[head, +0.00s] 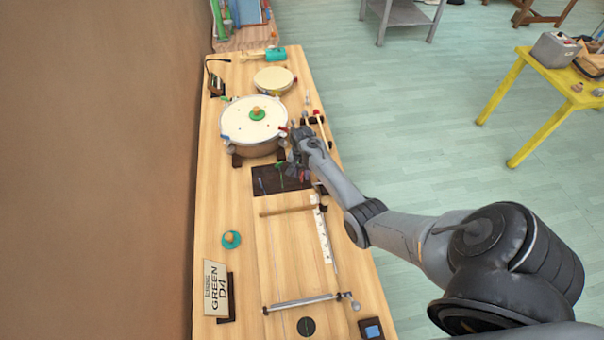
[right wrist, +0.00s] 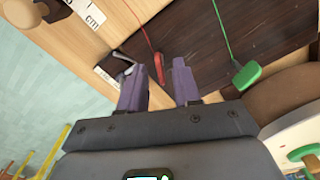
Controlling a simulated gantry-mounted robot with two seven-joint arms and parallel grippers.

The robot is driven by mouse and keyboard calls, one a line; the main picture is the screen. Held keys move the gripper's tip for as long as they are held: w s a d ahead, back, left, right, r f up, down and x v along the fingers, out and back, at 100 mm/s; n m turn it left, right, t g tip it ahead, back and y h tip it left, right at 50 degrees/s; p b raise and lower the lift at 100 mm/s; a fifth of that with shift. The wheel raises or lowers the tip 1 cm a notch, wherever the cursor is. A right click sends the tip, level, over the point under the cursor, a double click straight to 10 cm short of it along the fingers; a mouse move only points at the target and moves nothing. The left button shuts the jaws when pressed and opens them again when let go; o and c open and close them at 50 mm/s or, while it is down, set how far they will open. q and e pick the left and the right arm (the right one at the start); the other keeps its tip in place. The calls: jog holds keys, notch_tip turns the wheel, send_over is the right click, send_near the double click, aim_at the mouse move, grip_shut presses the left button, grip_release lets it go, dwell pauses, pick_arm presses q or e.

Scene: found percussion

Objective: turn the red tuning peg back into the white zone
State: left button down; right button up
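The large drum (head: 250,121) stands on the table with a small red part (head: 283,129) at its right rim; I cannot tell whether this is the red tuning peg. No white zone can be made out. My right gripper (head: 293,164) is just right of and in front of the drum, over the dark mat (head: 266,186). In the right wrist view its two purple fingers (right wrist: 159,92) are apart, with nothing held. A red piece on a cord (right wrist: 159,66) shows beyond the gap between them, on or above the dark mat. My left gripper is not in view.
A green piece on a cord (right wrist: 246,75) lies on the mat. A smaller drum (head: 273,80) stands behind. The stringed frame (head: 300,302) and a sign reading GREEN D4 (head: 216,288) are nearer. A brown wall borders the table's left; open floor lies right.

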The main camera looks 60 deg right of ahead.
jog(key=shift+f, duration=0.2)
grip_shut()
dwell(0.3)
